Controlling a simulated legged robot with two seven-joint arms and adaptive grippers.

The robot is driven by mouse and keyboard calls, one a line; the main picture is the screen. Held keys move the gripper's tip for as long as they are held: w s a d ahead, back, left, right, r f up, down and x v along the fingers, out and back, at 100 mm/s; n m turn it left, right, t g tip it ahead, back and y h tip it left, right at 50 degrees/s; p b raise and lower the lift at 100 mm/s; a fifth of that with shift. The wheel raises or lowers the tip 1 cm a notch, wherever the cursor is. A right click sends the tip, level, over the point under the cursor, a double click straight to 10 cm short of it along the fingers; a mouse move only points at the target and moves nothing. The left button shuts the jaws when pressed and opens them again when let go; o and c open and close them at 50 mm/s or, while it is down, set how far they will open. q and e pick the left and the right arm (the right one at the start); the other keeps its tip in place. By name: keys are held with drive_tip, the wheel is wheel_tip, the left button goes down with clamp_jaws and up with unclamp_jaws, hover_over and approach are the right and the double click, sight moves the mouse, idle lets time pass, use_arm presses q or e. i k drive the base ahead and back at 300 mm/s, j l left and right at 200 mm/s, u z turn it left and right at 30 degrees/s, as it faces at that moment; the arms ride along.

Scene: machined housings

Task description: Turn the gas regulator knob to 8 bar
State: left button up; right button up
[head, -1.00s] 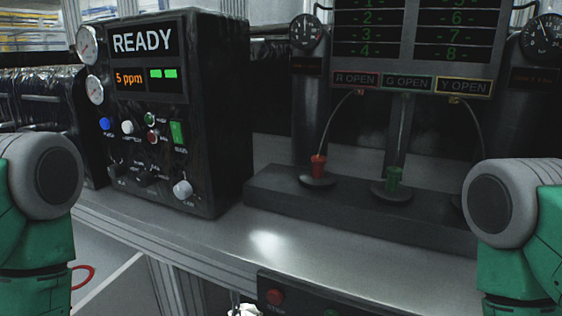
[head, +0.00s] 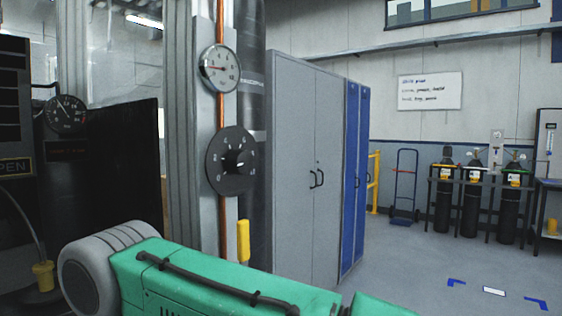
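The gas regulator knob (head: 234,160) is a black pointer knob on a round dark dial with pale marks. It is mounted on a grey post beside a copper pipe. A round white pressure gauge (head: 220,68) with a red needle sits above it on the same post. The gauge numbers are too small to read, and I cannot tell which mark the knob points to. A green and grey link of my arm crosses the bottom of the head view, below the dial and apart from it. Neither gripper shows in the head view.
A yellow-handled lever (head: 243,240) stands below the dial. A black panel (head: 115,185) and a dark gauge (head: 66,116) are at left. Gas cylinders (head: 472,200) stand far right, with open floor before them.

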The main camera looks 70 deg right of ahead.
sight(239, 163)
drive_tip(key=l+z, duration=0.1)
drive_tip(key=z, duration=1.65)
drive_tip(key=l+z, duration=0.2)
drive_tip(key=z, duration=0.2)
drive_tip(key=i+j, duration=0.05)
